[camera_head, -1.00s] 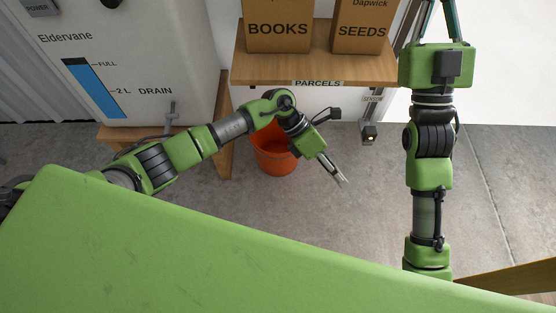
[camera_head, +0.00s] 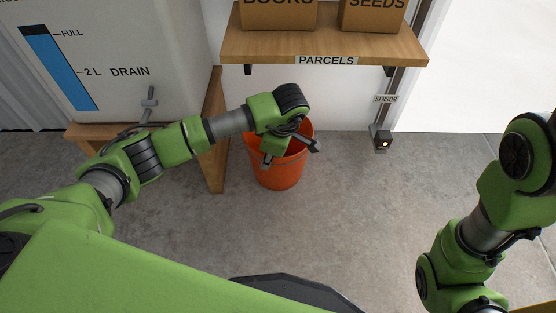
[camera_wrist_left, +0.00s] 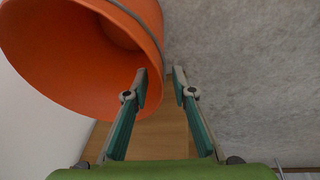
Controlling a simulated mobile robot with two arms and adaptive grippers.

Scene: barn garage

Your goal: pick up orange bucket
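The orange bucket (camera_head: 281,177) stands upright on the floor below the parcels shelf. In the left wrist view the bucket (camera_wrist_left: 55,50) fills the upper left, with its open mouth and a thin grey handle line along the outside. My left gripper (camera_wrist_left: 159,74) is open at the bucket's rim. One fingertip overlaps the bucket's inside and the other is over the floor outside, with the rim edge showing between them. I cannot tell whether either finger touches it. In the head view the left wrist covers part of the bucket's mouth. My right gripper is out of view.
A wooden shelf (camera_head: 325,45) marked PARCELS holds two cardboard boxes above and behind the bucket. A white tank (camera_head: 120,50) stands on a wooden stand (camera_head: 216,150) close left of the bucket. A sensor (camera_head: 382,140) is on the wall. The floor right of the bucket is clear.

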